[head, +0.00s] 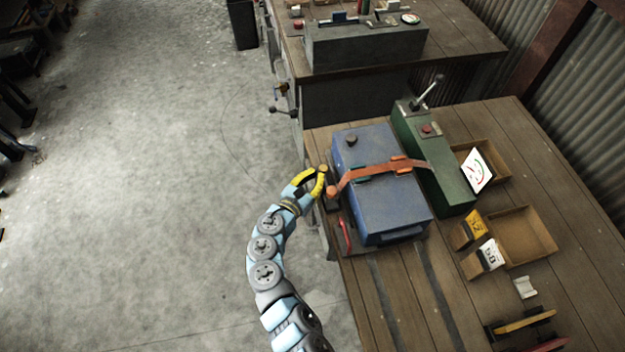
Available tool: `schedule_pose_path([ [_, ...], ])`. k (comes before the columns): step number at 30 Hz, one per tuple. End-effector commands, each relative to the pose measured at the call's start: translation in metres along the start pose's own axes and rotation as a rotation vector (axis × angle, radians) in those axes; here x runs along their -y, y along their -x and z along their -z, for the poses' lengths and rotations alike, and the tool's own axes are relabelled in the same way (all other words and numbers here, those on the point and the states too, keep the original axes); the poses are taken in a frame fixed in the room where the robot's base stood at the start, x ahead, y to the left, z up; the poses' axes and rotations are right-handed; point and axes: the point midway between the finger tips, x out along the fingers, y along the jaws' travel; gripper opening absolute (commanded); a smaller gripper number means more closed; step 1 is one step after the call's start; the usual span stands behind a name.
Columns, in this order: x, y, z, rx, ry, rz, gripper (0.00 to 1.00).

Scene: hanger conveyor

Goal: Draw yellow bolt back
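My gripper (322,182), with yellow parts, is at the left edge of the wooden bench, beside a blue box (375,200). A small brownish-yellow knob (323,168) shows right at its fingertips. I cannot tell whether this knob belongs to the yellow bolt or whether the fingers touch it. The finger opening is too small to make out. A yellow bar (525,321) lies on a dark mount at the lower right of the bench, far from my gripper.
An orange-red lever (375,172) lies across the blue box, its rounded end close to my gripper. A red handle (346,234) is just below. A green box (432,160) with a lever stands behind. Open trays (545,212) are at right.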

Motion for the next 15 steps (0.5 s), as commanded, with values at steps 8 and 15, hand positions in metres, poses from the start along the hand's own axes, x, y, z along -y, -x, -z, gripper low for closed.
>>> schedule_pose_path([
  [8,-0.0001,-0.0003,-0.0005,0.000,0.000,0.000,0.00],
  [15,-0.0046,-0.0055,-0.0014,0.002,-0.001,0.000,0.00],
])
